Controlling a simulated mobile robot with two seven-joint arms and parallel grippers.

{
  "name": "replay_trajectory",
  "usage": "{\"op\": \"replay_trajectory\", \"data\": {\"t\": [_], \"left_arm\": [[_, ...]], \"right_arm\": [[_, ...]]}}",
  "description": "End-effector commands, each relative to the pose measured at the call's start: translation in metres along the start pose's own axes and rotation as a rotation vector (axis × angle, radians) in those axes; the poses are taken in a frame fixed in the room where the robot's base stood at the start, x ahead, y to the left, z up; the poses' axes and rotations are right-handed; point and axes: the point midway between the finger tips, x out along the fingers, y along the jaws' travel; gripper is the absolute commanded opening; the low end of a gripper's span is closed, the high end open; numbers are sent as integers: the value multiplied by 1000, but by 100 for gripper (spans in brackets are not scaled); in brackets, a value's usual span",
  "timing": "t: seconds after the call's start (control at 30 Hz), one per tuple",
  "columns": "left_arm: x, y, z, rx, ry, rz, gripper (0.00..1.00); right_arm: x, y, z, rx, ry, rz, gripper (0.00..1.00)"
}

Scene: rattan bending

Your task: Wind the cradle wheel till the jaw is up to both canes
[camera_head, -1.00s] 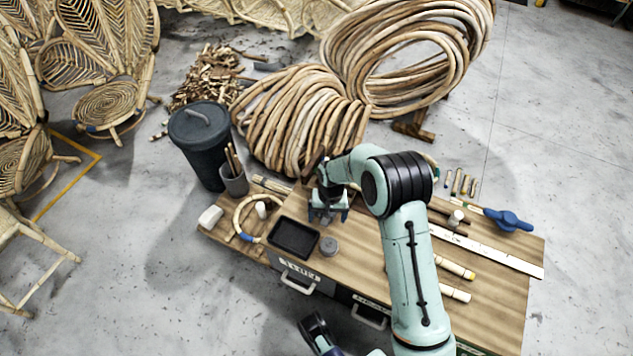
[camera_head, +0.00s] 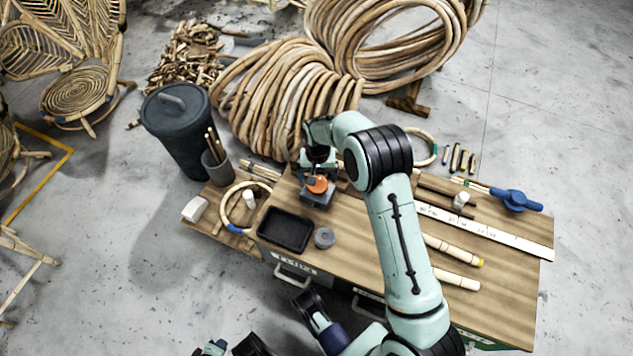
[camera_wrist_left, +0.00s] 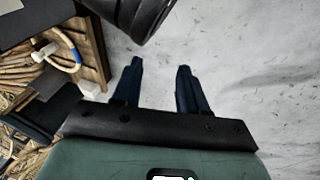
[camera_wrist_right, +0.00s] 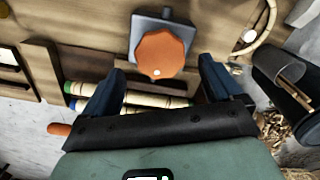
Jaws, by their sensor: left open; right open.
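An orange wheel (camera_head: 317,185) sits on a small grey block (camera_head: 318,198) at the back left of the bench. In the right wrist view the wheel (camera_wrist_right: 160,53) has lobed edges and a pale dot. My right gripper (camera_wrist_right: 160,88) is open and empty; the wheel lies ahead of the fingers, apart from them. Two canes (camera_wrist_right: 130,96), one green-ended and one blue-ended, lie beyond the fingers, partly hidden by my gripper. I cannot make out the jaw or its distance to the canes. My left gripper (camera_wrist_left: 158,78) is open and empty, over bare floor in its wrist view.
A black tray (camera_head: 286,230), a round grey tin (camera_head: 325,237) and a cane ring (camera_head: 224,207) lie near the wheel. A ruler (camera_head: 490,230), loose canes (camera_head: 455,249) and a blue tool (camera_head: 515,201) are to the right. A dark bin (camera_head: 178,128) and cane coils (camera_head: 290,105) stand behind.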

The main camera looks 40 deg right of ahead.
Motion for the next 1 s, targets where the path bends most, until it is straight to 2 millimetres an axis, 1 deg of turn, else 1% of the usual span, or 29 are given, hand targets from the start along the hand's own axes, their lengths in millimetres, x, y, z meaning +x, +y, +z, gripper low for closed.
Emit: {"op": "replay_trajectory", "data": {"t": [0.03, 0.2, 0.37, 0.6, 0.63, 0.67, 0.7, 0.8, 1.0], "left_arm": [[5, -5, 8, -5, -23, -9, 43], [11, -14, 19, -13, -57, -25, 43], [13, -17, 23, -17, -71, -30, 43], [13, -17, 24, -17, -73, -31, 43], [13, -17, 24, -17, -73, -31, 43], [13, -17, 24, -17, -73, -31, 43], [13, -17, 24, -17, -73, -31, 43], [13, -17, 24, -17, -73, -31, 43], [12, -17, 23, -17, -71, -30, 43]], "right_arm": [[12, 0, 0, 0, -2, 1, 92], [32, 0, 0, 0, 0, 0, 92], [39, 0, 0, 0, 0, -1, 92], [39, 0, 0, 0, 1, -1, 92], [39, 0, 0, 0, 1, -1, 89], [39, 0, 0, 0, 1, -1, 79], [39, 0, 0, 0, 1, -1, 66], [39, 0, 0, 0, 0, -1, 36], [39, 0, 0, 6, 0, -1, 36]]}}
